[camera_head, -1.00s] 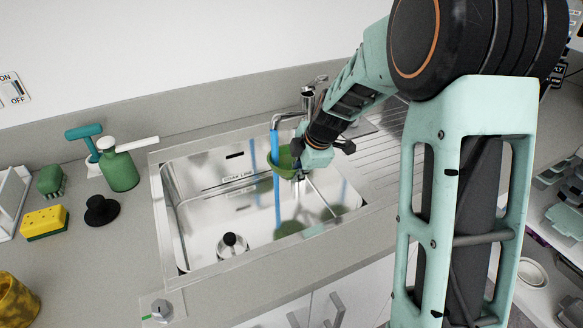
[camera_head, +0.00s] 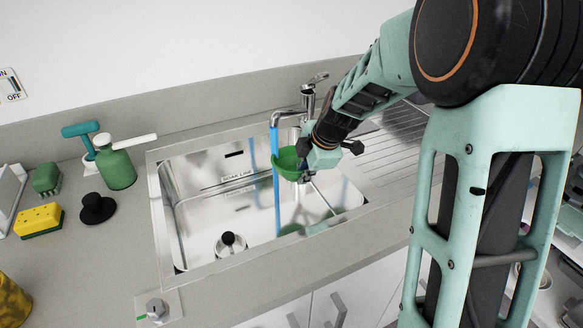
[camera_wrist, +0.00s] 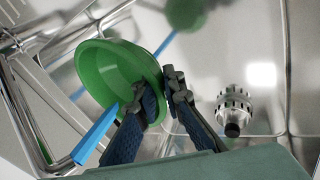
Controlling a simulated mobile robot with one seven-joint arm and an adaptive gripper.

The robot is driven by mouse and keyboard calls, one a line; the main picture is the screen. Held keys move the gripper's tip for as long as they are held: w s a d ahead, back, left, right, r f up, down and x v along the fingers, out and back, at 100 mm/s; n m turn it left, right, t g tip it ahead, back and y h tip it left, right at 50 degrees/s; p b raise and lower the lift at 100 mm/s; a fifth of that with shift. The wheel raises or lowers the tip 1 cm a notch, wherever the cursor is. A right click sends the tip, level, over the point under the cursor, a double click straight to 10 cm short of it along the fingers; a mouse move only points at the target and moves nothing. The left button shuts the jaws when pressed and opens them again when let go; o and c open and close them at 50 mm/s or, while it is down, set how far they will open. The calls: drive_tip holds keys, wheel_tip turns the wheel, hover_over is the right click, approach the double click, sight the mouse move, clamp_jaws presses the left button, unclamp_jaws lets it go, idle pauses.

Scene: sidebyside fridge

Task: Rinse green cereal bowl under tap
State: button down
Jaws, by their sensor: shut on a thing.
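The green cereal bowl (camera_head: 287,163) is above the sink basin, just right of the blue water stream (camera_head: 276,190) in the head view. My gripper (camera_wrist: 160,92) is shut on the bowl's rim in the wrist view. There the bowl (camera_wrist: 105,72) is tilted with its inside showing, and the blue stream (camera_wrist: 97,135) meets its lower edge. The tap (camera_head: 306,103) is running at the back of the sink. My gripper's fingertips are mostly hidden in the head view.
The steel sink (camera_head: 196,243) holds a drain strainer (camera_head: 231,243). Left of it on the counter are a green soap bottle (camera_head: 117,168), a black plug (camera_head: 97,208), a yellow sponge (camera_head: 38,220) and a green brush (camera_head: 46,178). A ribbed drainboard (camera_head: 385,145) lies right.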

drive_tip(key=s+b, duration=0.3)
drive_tip(key=s, duration=0.3)
drive_tip(key=shift+s, duration=0.25)
drive_tip(key=shift+r, duration=0.1)
idle(1.2)
drive_tip(key=s+r, duration=0.4)
drive_tip(key=s, duration=0.1)
idle(0.4)
idle(0.4)
